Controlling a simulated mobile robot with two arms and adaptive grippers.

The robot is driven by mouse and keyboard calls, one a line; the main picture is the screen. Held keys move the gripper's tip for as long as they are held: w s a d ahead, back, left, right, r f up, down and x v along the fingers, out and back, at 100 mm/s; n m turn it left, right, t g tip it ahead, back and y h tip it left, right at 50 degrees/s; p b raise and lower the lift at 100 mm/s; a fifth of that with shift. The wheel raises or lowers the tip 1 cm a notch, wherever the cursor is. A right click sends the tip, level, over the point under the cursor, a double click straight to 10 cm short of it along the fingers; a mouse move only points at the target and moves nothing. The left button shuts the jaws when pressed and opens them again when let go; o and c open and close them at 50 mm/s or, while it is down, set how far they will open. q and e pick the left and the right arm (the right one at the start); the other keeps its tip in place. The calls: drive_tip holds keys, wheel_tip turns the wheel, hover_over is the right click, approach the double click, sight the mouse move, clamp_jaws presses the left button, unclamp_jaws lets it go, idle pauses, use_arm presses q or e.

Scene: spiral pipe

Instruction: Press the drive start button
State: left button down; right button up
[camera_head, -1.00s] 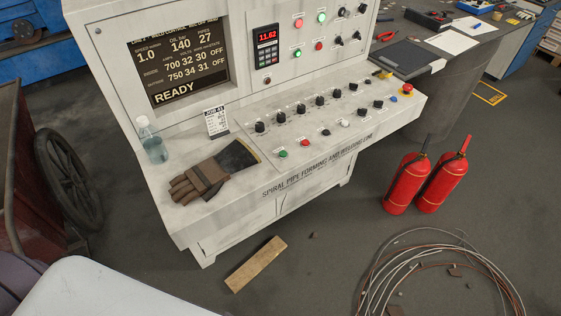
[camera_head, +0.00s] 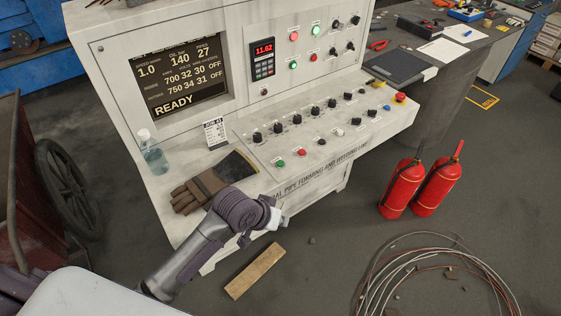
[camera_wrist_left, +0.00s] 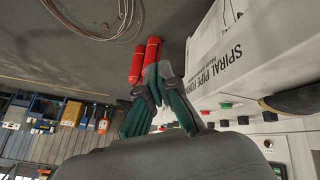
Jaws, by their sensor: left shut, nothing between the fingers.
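The console (camera_head: 200,229) has a sloped desk with a green button (camera_head: 281,163) and a red button (camera_head: 302,152) near its front edge. Their small labels are too small to read, so I cannot tell which button is the drive start. The green button also shows in the left wrist view (camera_wrist_left: 225,105). My left gripper (camera_head: 284,219) is in front of the desk's front edge, nearer than the green button and apart from it. In the left wrist view its fingers (camera_wrist_left: 157,76) are together and empty. My right gripper is not in view.
A brown glove (camera_head: 205,190) and a clear bottle (camera_head: 153,158) lie and stand on the desk's left part. The screen (camera_head: 180,75) reads READY. Other knobs and buttons cover the panel. Red extinguishers (camera_head: 402,188), a wooden block (camera_head: 254,271) and wire coils (camera_head: 385,255) are on the floor.

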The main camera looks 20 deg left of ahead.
use_arm(q)
drive_tip(key=w+a+r+n+t, duration=0.15)
drive_tip(key=w+r, duration=0.25)
drive_tip(key=w, duration=0.8)
wheel_tip(320, 180, up, 6)
drive_tip(key=f+n, duration=0.1)
drive_tip(key=n, duration=0.3)
hover_over(279, 163)
drive_tip(key=shift+r+m+t, duration=0.25)
drive_tip(key=shift+t, duration=0.2)
drive_tip(key=shift+f, duration=0.15)
wheel_tip(279, 163, down, 6)
drive_tip(key=b, duration=0.7)
drive_tip(key=shift+f, duration=0.15)
drive_tip(key=shift+f+b, duration=0.6)
drive_tip(key=shift+f, duration=0.5)
drive_tip(key=shift+f, duration=0.2)
